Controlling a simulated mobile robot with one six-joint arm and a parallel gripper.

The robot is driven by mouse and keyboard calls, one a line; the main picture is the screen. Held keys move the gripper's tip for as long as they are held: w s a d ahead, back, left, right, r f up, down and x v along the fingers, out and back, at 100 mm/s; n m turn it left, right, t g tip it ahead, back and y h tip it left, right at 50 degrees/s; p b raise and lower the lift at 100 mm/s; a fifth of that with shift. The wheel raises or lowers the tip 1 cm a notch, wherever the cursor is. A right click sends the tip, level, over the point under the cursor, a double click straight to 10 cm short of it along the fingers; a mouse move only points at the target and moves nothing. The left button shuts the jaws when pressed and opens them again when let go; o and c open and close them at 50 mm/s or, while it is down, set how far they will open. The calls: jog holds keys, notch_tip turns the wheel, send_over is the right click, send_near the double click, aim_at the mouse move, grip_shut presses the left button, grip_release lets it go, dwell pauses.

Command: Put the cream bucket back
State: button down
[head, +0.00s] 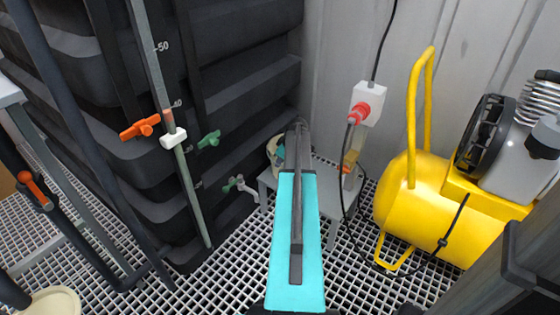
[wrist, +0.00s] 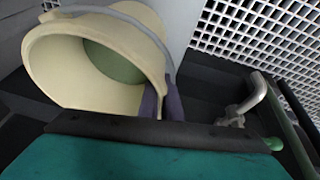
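The cream bucket (wrist: 60,70) fills the upper left of the wrist view, its open mouth showing a greenish surface inside. In the head view, the bucket (head: 272,148) is mostly hidden behind my arm, at the back left of the small grey stool (head: 266,181). My gripper (wrist: 161,100) has its two dark purple fingers on either side of the bucket's wall, close against it, so it looks shut on the bucket. Whether the bucket rests on the stool or hangs just above it cannot be told.
The black tank (head: 240,95) stands left of the stool, with a low tap (head: 240,187). A yellow compressor (head: 425,200) is at the right, its cable near the stool. Another cream round item (head: 52,302) is at the lower left. Grating floor (head: 225,275) shows between.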

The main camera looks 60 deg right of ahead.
jog(key=shift+r, duration=0.15)
jog(key=c, duration=1.9)
grip_release()
jog(key=shift+c, duration=0.2)
jog(key=p+v, duration=0.2)
jog(key=v, duration=0.9)
jog(key=shift+s+r+p, duration=0.2)
jog(key=shift+r+p, duration=0.1)
jog(key=shift+r, duration=0.1)
jog(key=shift+w+a, duration=0.1)
jog(key=shift+a, duration=0.1)
